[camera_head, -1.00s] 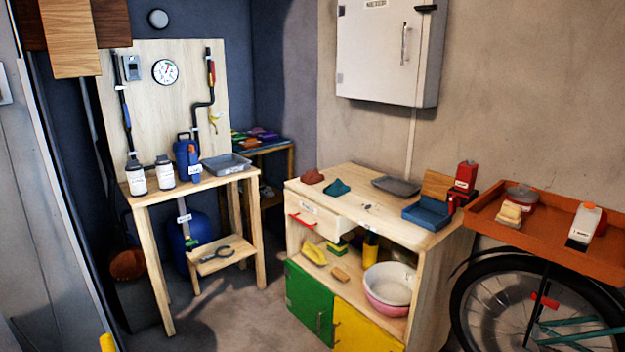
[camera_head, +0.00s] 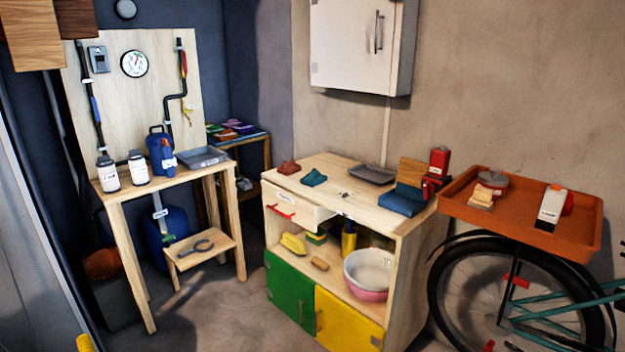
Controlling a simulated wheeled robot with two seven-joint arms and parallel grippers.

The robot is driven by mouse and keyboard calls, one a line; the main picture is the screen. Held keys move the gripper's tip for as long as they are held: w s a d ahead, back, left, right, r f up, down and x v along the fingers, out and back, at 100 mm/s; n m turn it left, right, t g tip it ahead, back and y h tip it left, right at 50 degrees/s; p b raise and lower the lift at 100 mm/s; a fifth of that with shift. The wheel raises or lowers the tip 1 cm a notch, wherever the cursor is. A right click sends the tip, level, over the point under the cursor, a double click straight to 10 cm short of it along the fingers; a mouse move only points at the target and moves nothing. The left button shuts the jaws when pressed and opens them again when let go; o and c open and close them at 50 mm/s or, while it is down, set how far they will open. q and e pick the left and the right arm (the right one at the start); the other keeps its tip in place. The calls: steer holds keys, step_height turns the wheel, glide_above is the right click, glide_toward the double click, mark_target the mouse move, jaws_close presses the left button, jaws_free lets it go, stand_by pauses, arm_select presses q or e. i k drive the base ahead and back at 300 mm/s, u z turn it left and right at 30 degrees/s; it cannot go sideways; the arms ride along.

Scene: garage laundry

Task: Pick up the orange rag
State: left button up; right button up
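A crumpled orange-red rag (camera_head: 288,167) lies on the back left of the wooden cabinet's top (camera_head: 345,192). It is the nearest match to the orange rag. A teal rag (camera_head: 314,177) lies just to its right, apart from it.
A grey tray (camera_head: 372,175) and a blue box (camera_head: 402,200) share the cabinet top. A drawer with a red handle (camera_head: 281,212) is below. A workbench (camera_head: 150,186) stands left; a bicycle under an orange tray (camera_head: 470,214) stands right. Floor shows between bench and cabinet.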

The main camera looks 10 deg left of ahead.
mark_target(287, 169)
steer(key=u, duration=0.45)
steer(key=i, duration=0.65)
steer(key=u, duration=0.4)
steer(key=i, duration=1)
steer(key=z, duration=0.4)
